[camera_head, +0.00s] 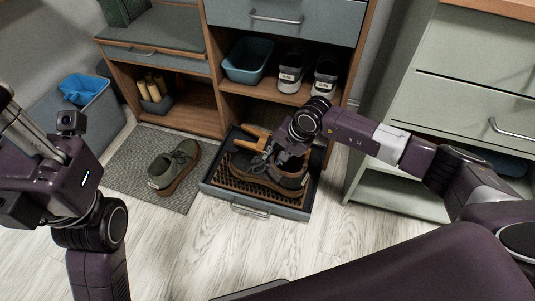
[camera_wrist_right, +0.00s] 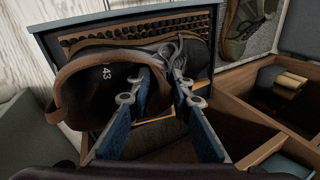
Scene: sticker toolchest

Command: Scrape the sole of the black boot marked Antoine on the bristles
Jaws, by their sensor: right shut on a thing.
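The dark boot (camera_head: 289,181) with a brown collar is over the bristles (camera_head: 240,187) in the grey tray (camera_head: 211,190). My right gripper (camera_head: 288,160) is shut on the boot at its upper part. In the right wrist view, the blue finger pads (camera_wrist_right: 165,100) are at the boot (camera_wrist_right: 110,87), whose inside shows "43". Bristle rows (camera_wrist_right: 140,32) show behind it. Whether the sole touches the bristles is hidden, and no name is readable. My left gripper (camera_head: 22,130) is at the left edge, away from the boot; its fingers are unclear.
An olive shoe (camera_head: 174,167) lies on the grey mat (camera_head: 124,167), left of the tray. A wooden piece (camera_head: 254,137) is at the tray's back. Grey sneakers (camera_head: 290,74) and a blue bin (camera_head: 248,61) fill the shelf behind. A green cabinet (camera_head: 395,190) stands right. The floor in front is clear.

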